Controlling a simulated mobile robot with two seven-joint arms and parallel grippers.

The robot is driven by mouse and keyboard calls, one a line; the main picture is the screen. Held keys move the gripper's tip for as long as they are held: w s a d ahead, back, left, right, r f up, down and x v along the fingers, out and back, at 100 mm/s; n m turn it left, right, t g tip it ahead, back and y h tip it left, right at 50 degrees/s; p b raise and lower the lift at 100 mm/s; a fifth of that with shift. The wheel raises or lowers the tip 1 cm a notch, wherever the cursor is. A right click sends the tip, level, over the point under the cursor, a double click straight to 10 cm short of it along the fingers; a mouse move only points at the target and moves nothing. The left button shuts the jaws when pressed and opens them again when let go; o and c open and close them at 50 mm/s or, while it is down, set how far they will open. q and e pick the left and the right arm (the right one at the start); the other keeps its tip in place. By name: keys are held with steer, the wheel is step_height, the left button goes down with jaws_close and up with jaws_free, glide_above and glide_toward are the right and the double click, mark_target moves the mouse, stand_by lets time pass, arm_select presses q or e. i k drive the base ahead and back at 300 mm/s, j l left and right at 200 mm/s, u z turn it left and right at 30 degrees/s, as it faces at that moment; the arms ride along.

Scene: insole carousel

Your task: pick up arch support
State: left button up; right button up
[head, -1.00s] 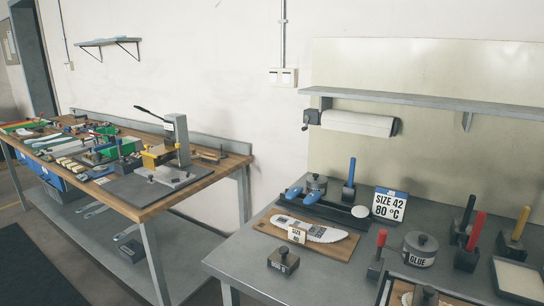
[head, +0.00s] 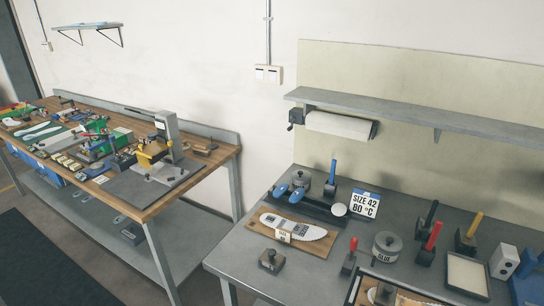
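I cannot pick out the arch support for certain in the head view. A white insole (head: 312,231) lies on a wooden board (head: 262,236) on the grey table, with a small size tag (head: 284,237) in front of it. Behind it a dark tray (head: 318,213) holds two blue-topped pieces (head: 280,190) and a white round piece (head: 340,209). Many small parts lie on the wooden-topped bench at the left, too small to tell apart. Neither of my grippers is in view.
A sign (head: 365,203) reads "SIZE 42 80 °C". A glue pot (head: 387,246), several coloured-handled tools and a white box (head: 504,262) stand at the right. A press (head: 166,140) stands on the wooden bench (head: 150,211). A floor gap separates the bench and the grey table (head: 232,258).

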mark_target(280, 189)
steer(key=i+j, duration=0.2)
steer(key=j, duration=0.15)
steer(key=i+j, duration=0.15)
steer(key=j, duration=0.2)
steer(key=i+j+z, duration=0.1)
steer(key=j, duration=0.25)
steer(key=i, duration=0.1)
